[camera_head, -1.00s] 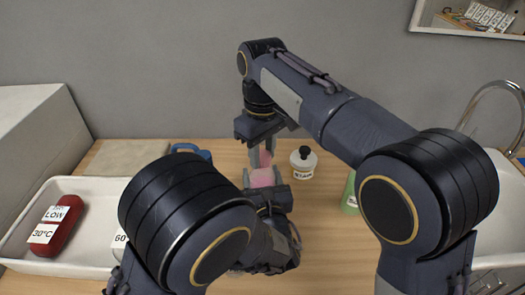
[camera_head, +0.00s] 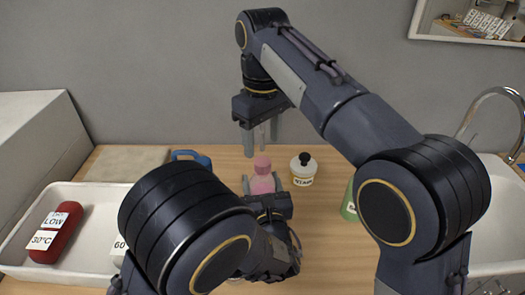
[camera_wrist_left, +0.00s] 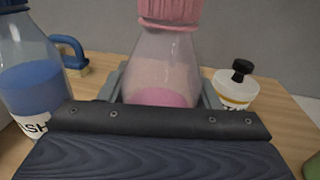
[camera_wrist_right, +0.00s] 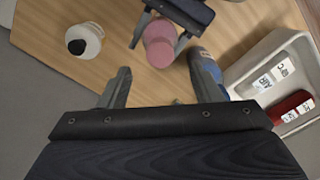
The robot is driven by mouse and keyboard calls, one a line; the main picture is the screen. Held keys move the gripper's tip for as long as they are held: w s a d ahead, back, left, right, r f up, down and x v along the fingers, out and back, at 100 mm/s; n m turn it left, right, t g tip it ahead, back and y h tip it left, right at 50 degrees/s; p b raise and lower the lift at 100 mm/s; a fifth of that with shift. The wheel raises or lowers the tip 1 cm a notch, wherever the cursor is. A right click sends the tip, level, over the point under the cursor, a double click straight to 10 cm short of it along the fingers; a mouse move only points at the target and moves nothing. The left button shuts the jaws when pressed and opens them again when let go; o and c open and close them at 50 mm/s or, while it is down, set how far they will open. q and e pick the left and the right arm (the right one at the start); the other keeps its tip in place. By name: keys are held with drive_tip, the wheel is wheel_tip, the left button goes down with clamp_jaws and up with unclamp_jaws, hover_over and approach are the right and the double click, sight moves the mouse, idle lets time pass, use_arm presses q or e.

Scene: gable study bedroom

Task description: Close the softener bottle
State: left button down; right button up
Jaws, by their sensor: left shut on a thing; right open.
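The softener bottle (camera_head: 262,184) is a clear bottle with pink liquid, upright near the middle of the table. Its pink cap (camera_head: 262,164) sits on the neck; the left wrist view shows the cap (camera_wrist_left: 170,12) at the top edge, partly cut off. My left gripper (camera_head: 262,190) is shut around the bottle body (camera_wrist_left: 165,70). My right gripper (camera_head: 262,133) is open and empty above and behind the cap, apart from it. In the right wrist view the cap (camera_wrist_right: 160,40) lies beyond the open fingers (camera_wrist_right: 163,85).
A white bottle with a black top (camera_head: 303,170) stands right of the softener. A green bottle (camera_head: 349,202) is partly hidden by my right arm. A blue bottle (camera_wrist_left: 30,85) stands left of the softener. A white tray (camera_head: 85,190) holds a red bottle (camera_head: 58,230). A sink (camera_head: 490,235) is at right.

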drive_tip(key=shift+r, duration=0.8)
use_arm(q)
drive_tip(key=shift+c, duration=2)
unclamp_jaws()
drive_tip(key=s+d+b, duration=0.1)
drive_tip(key=s, duration=0.6)
drive_tip(key=shift+s, duration=0.4)
use_arm(e)
drive_tip(key=shift+f, duration=0.6)
use_arm(q)
drive_tip(key=shift+d, duration=0.1)
